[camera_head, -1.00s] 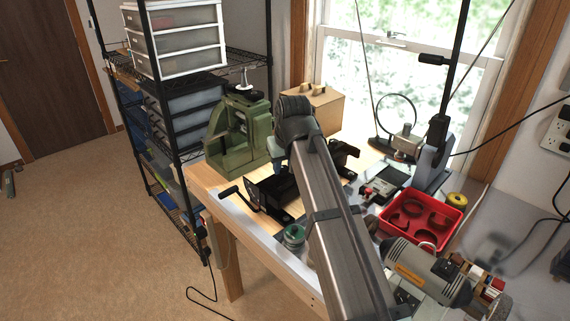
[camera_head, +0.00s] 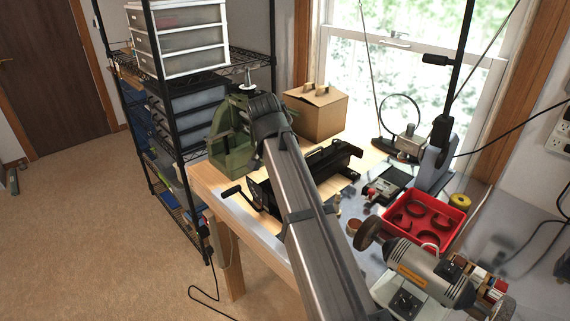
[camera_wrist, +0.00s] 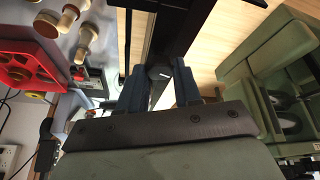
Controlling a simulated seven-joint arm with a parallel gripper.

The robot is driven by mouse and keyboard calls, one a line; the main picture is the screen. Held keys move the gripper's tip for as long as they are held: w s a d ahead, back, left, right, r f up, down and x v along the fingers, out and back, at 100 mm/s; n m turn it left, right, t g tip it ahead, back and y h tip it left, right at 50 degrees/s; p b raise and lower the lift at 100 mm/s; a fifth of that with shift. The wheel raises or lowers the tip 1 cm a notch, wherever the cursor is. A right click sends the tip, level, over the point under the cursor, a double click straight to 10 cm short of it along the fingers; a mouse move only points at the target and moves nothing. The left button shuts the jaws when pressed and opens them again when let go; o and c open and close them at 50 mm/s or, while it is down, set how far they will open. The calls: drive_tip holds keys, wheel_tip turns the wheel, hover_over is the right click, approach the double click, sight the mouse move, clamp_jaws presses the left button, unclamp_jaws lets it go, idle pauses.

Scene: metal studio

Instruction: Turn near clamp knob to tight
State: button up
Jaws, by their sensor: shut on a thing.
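The black bench device with the clamp (camera_head: 325,163) lies on the bench, its crank handle (camera_head: 232,191) sticking out at the left. My arm crosses in front of its middle in the head view, and my gripper is hidden there. In the wrist view, the dark blue fingers of my gripper (camera_wrist: 160,78) are close around a small dark part with a pale spot, which I take to be the near clamp knob (camera_wrist: 158,71). The black bar of the device (camera_wrist: 180,28) runs up from there. Most of the knob is hidden, and its turn angle cannot be told.
The green press (camera_head: 230,150) stands close at the left, and at the right in the wrist view. A cardboard box (camera_head: 316,112) is behind. A red tray (camera_head: 462,222) and a grey bench grinder (camera_head: 415,270) stand to the right. The floor at left is clear.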

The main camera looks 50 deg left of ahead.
drive_tip(key=shift+m, duration=0.4)
drive_tip(key=o, duration=1)
drive_tip(key=shift+o, duration=0.2)
drive_tip(key=v, duration=1.3)
drive_tip(key=shift+s+r, duration=0.25)
drive_tip(key=shift+r, duration=0.1)
drive_tip(key=shift+a, duration=0.1)
